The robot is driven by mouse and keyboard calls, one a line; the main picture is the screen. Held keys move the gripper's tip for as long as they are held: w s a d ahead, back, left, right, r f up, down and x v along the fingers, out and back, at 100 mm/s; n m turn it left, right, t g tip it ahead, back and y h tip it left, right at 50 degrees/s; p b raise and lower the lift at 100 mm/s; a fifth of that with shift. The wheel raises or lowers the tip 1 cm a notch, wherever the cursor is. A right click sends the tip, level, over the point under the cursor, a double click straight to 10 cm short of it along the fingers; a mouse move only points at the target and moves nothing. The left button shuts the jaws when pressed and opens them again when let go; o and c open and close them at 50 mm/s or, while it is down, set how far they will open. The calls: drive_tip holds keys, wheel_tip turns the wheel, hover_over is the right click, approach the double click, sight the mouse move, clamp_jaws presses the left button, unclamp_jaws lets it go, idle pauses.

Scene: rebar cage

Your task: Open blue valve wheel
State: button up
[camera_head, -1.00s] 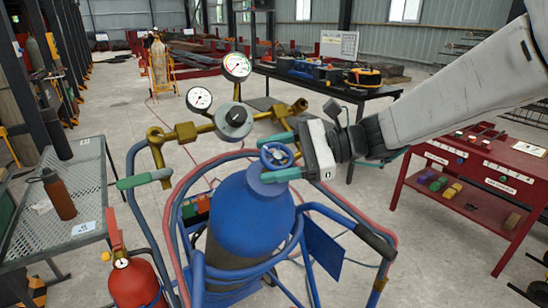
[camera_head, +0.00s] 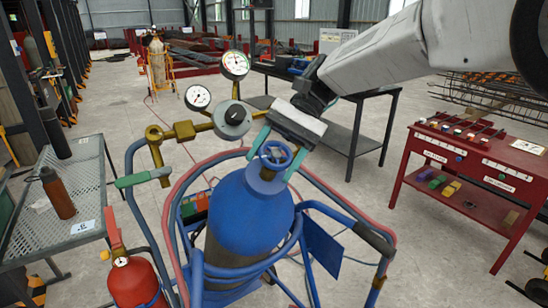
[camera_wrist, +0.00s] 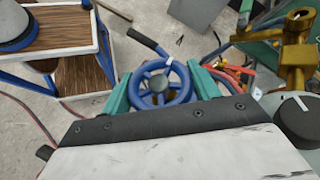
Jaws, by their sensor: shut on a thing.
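The blue valve wheel (camera_head: 276,155) sits on top of the blue gas cylinder (camera_head: 250,220), which stands upright in a blue cart. My gripper (camera_head: 274,160) reaches down from above and behind, with its teal fingers on either side of the wheel. The wrist view shows the spoked wheel (camera_wrist: 160,83) between the two teal fingers (camera_wrist: 161,92), one at its left and one at its right rim. The gripper is shut on the wheel. The gripper body hides part of the brass fitting to the right of the regulator (camera_head: 232,119).
Two pressure gauges (camera_head: 235,65) stand close left of my gripper on brass piping. Hoses and cart rails (camera_head: 350,218) surround the cylinder. A red fire extinguisher (camera_head: 132,279) and a grey mesh table (camera_head: 78,181) are at left. A red workbench (camera_head: 470,165) is at right, with clear floor between.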

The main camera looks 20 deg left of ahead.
drive_tip(key=n+t+h, duration=0.1)
drive_tip(key=n+h, duration=0.2)
drive_tip(key=h, duration=0.1)
drive_tip(key=shift+n+h, duration=0.3)
drive_tip(key=shift+n, duration=0.1)
drive_tip(key=n+t+h, duration=0.2)
drive_tip(key=n+h, duration=0.1)
drive_tip(key=shift+d+f+h, duration=0.1)
drive_tip(key=shift+h, duration=0.3)
drive_tip(key=n+t+h, duration=0.3)
drive_tip(key=shift+d+n+t, duration=0.1)
drive_tip(key=shift+n+t, duration=0.2)
drive_tip(key=shift+t, duration=0.1)
drive_tip(key=shift+w+n+t+h, duration=0.15)
drive_tip(key=shift+n+t+h, duration=0.65)
drive_tip(key=shift+n+t, duration=1)
drive_tip(key=shift+d+t, duration=0.1)
drive_tip(key=shift+t, duration=0.2)
drive_tip(key=o, duration=1)
drive_tip(key=shift+c, duration=0.2)
